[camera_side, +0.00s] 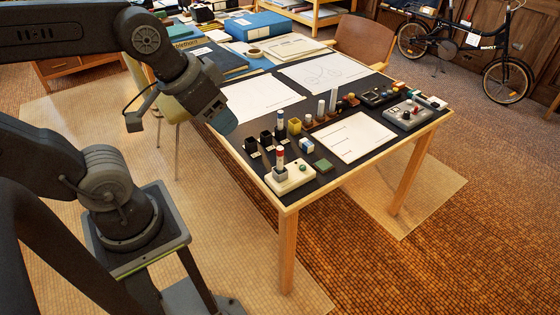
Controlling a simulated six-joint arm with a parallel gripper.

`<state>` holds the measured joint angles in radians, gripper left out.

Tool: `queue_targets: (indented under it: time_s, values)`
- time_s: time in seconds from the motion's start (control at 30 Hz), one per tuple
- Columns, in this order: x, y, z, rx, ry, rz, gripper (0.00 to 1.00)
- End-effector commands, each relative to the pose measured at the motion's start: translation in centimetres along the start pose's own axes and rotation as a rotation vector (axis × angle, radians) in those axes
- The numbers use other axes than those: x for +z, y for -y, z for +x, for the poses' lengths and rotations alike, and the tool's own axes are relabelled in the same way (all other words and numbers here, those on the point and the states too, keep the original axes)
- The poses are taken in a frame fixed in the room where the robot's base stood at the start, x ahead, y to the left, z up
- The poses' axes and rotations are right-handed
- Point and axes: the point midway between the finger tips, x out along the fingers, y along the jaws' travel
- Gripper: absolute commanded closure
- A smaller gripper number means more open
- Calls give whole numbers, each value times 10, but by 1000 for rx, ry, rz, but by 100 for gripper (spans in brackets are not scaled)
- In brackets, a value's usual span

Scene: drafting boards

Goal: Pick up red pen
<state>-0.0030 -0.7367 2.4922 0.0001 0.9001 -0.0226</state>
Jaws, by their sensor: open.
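A slim upright piece with a red band and a white part (280,156), which looks like the red pen, stands in a small grey socket on a cream base (290,181) at the table's near corner. A similar blue and white piece (280,120) stands upright behind it, at a row of small black cups (266,138). My gripper (226,122) is open, above the table's left edge, up and to the left of the red piece and apart from it. Its fingers are small and hard to make out. I see nothing held in it.
The dark tabletop (323,191) also bears a white sheet (354,136), a green block (323,165), a yellow cup (295,126), upright white cylinders (321,107) and a grey control box (407,113). Drawings (325,71) and blue folders (262,26) lie farther back.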

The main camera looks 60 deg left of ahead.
Motion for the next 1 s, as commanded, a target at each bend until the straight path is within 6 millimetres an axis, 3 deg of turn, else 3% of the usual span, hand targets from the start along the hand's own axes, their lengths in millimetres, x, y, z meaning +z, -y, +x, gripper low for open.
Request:
queue_targets:
  time_s: [0.13,0.27,0.47,0.6,0.8,1.0]
  values:
    - [-19,6,11,-18,55,-181,48]
    - [-48,17,34,-59,130,-478,48]
    - [-86,41,84,-165,231,-973,48]
    - [-104,61,128,-264,284,-1310,48]
    - [-114,85,182,-397,321,-1670,48]
    - [-113,95,206,-457,328,-1812,48]
